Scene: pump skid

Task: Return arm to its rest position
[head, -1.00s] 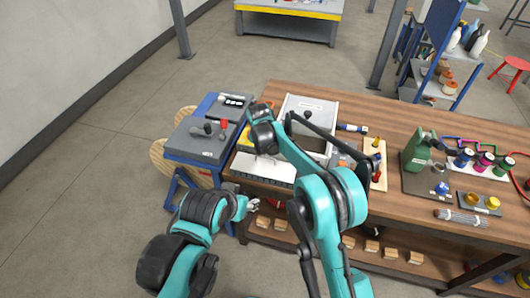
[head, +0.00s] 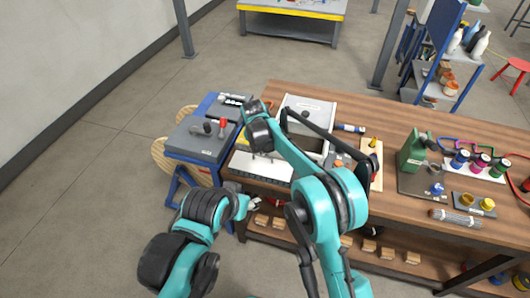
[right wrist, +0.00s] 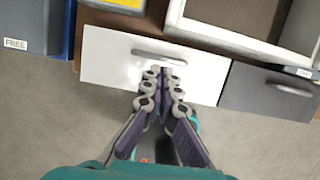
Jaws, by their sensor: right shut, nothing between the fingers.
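My right arm reaches in from the bottom middle and bends over the left end of the workbench. Its gripper (head: 263,143) is partly hidden by my wrist in the head view. In the right wrist view the fingers (right wrist: 163,78) are shut and empty. Their tips overlap the white drawer front (right wrist: 115,62) just below its handle (right wrist: 161,57); I cannot tell whether they touch it. My left arm is low at the left, with its small gripper (head: 254,203) in front of the bench. Its fingers are too small to read.
The wooden workbench (head: 350,103) carries a grey open box (head: 308,107), a green container (head: 413,152) and several coloured caps. A blue cart (head: 195,152) with a grey top stands at its left. A grey drawer (right wrist: 270,97) is beside the white one. Floor at the left is clear.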

